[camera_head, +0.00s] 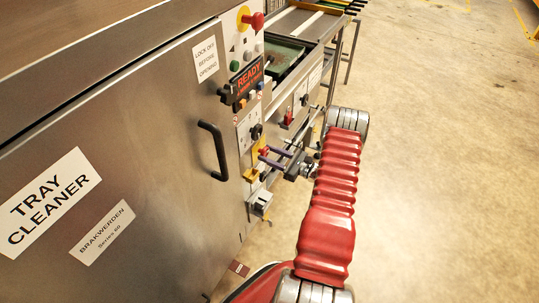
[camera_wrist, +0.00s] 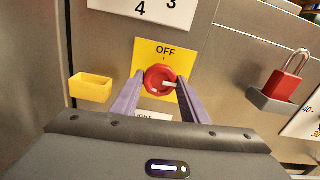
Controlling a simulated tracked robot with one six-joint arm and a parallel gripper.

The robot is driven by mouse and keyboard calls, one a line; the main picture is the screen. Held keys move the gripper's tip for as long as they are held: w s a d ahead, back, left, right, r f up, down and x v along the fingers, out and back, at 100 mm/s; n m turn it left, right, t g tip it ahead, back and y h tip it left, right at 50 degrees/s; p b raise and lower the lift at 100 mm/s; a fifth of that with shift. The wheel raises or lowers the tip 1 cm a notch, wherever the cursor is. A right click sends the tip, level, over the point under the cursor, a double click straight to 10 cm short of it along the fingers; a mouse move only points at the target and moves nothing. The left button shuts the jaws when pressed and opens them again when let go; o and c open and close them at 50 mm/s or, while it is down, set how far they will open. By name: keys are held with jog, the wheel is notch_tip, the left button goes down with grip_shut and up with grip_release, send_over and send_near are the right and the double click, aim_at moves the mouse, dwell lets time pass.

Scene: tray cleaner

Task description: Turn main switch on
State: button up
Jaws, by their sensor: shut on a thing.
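The main switch is a red round knob (camera_wrist: 158,81) on a yellow plate (camera_wrist: 180,52) marked OFF in the wrist view. In the head view my gripper (camera_head: 263,156) reaches the machine's front panel from the right. The knob is small there, and its setting cannot be read.
A yellow box (camera_wrist: 90,87) sticks out left of the switch. In the head view a black door handle (camera_head: 214,151) and a lit READY display (camera_head: 247,79) are near. The floor at right is clear.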

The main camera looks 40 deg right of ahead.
jog(key=shift+f+m, duration=0.15)
jog(key=shift+m, duration=0.45)
jog(key=o, duration=1)
jog(key=v, duration=1.3)
jog(key=shift+s, duration=0.4)
